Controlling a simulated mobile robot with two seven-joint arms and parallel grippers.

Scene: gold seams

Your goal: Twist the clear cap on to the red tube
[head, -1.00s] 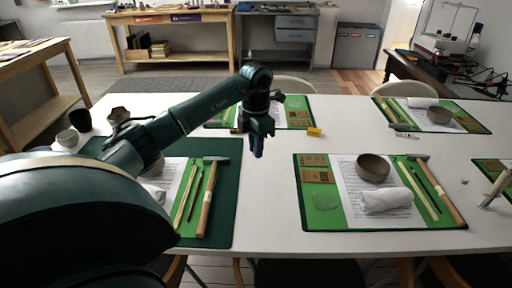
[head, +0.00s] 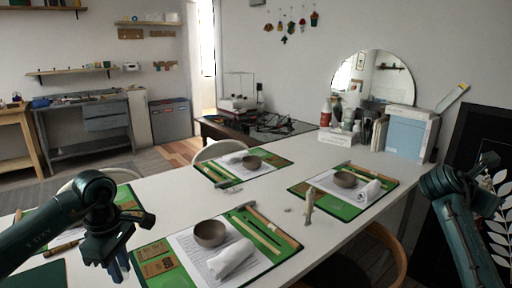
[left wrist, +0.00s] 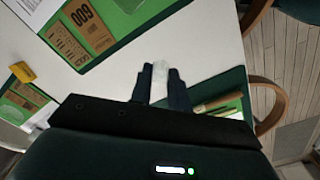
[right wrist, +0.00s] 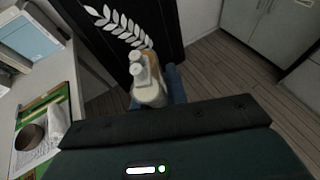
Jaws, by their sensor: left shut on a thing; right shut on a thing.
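My left gripper (head: 117,266) is over the near left part of the table. In the left wrist view its fingers (left wrist: 160,90) are shut on a small whitish, clear-looking piece (left wrist: 159,75), likely the clear cap. My right gripper (right wrist: 153,90) is raised off the table's right side, before a dark board. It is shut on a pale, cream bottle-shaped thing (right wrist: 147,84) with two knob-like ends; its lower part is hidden. I cannot tell that this is the red tube, as no red shows on it. The two held things are far apart.
The white table (head: 285,224) bears green mats (head: 290,248) with bowls (head: 210,233), rolled white cloths (head: 232,258) and tools. A reddish bottle (head: 325,114) stands on the back counter. A leaf-patterned dark board (head: 472,133) is at the right, close to my right arm.

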